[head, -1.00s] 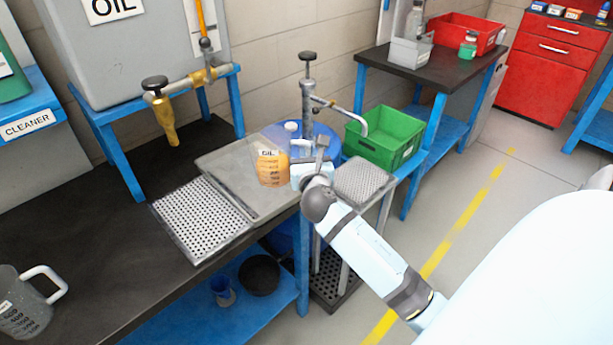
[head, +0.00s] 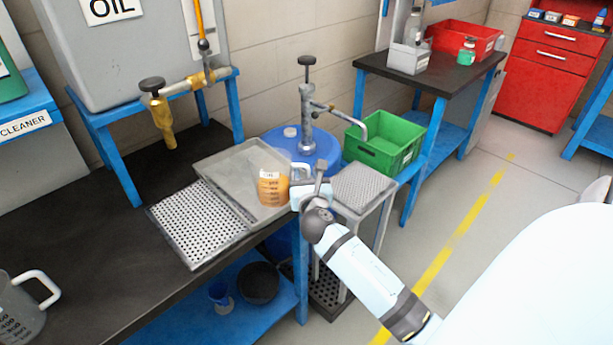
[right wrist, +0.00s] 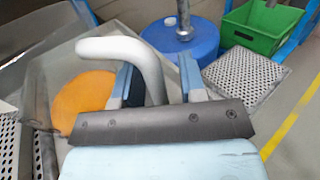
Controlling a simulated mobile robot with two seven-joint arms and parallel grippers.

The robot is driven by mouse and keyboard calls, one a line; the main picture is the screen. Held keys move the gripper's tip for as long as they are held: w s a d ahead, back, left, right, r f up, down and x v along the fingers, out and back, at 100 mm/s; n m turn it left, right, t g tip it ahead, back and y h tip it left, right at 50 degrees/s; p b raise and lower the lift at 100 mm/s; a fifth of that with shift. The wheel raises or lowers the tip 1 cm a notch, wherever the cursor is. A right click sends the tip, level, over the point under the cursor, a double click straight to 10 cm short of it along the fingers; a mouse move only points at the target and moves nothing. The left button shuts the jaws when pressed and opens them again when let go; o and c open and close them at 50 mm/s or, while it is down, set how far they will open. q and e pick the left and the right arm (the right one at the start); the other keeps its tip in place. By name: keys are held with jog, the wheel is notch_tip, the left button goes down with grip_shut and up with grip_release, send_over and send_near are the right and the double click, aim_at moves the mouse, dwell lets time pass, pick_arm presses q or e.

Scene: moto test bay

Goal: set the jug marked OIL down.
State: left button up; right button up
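The jug marked OIL (head: 272,188) is clear, with amber liquid and a small label, and looks upright. It is at the right part of the shallow grey tray (head: 226,166) on the bench; whether its base touches the tray floor I cannot tell. My right gripper (head: 303,176) is at its right side, with the fingers around its pale handle. In the right wrist view the handle (right wrist: 152,62) passes between the two fingers, and the amber liquid (right wrist: 85,100) shows at left. My left gripper is not in view.
A perforated plate (head: 200,222) lies left of the tray. A blue drum (head: 322,150) with a pump stands behind, and a green crate (head: 388,145) and a grating (head: 362,186) are to the right. Another jug (head: 18,312) stands front left. The dark bench (head: 110,235) has clear room.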

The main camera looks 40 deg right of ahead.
jog(key=shift+s+a, duration=0.1)
jog(key=v, duration=1.1)
jog(key=s+a+f+m+g+y, duration=0.2)
jog(key=s+a+f+m+y, duration=0.4)
jog(key=a+f+m, duration=0.3)
jog(key=s+a+f+m+g+y, duration=0.2)
jog(key=s+a+f+m+y, duration=0.5)
jog(key=m, duration=1.1)
notch_tip(320, 180, down, 3)
jog(key=a, duration=0.2)
jog(key=shift+s+a+g, duration=0.3)
jog(key=shift+s+g, duration=0.05)
jog(key=shift+g, duration=0.05)
jog(key=shift+r, duration=0.2)
